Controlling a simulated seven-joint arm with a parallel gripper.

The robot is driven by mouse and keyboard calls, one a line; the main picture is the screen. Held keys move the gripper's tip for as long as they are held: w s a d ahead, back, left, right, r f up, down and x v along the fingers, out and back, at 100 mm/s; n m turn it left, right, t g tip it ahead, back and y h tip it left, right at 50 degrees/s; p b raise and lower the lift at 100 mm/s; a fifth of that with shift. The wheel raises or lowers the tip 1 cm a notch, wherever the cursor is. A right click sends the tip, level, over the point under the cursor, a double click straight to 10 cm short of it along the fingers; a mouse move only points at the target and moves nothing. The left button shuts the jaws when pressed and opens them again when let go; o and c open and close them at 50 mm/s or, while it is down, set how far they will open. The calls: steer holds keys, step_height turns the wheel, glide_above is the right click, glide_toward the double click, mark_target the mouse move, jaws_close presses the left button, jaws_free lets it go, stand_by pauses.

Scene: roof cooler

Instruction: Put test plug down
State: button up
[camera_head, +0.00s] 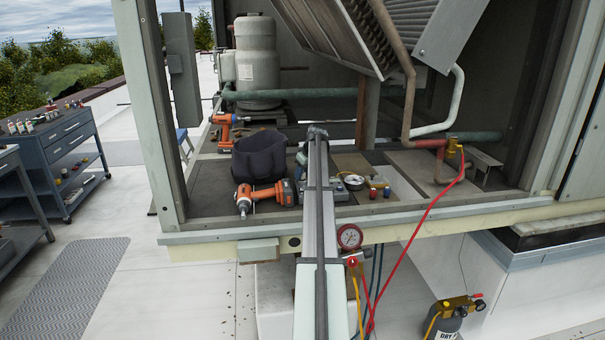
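My arm runs from the bottom centre up over the cooler's floor, and my gripper (317,131) is at its far end, small and dark. The fingers cannot be made out, so I cannot tell whether they are open or shut, or whether they hold anything. I cannot pick out the test plug for certain.
An orange drill (263,195), a dark bag (259,156) and another orange drill (224,129) lie left of my arm. A red hose (427,212) hangs from a valve (453,149). Coil panels (330,30) overhang the rear.

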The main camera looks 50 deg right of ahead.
steer(key=shift+a+f, duration=0.5)
steer(key=shift+f, duration=0.05)
steer(key=shift+r, duration=0.45)
steer(key=d+v, duration=0.1)
steer(key=v, duration=1.1)
steer(key=shift+r, duration=0.35)
steer(key=shift+a, duration=0.25)
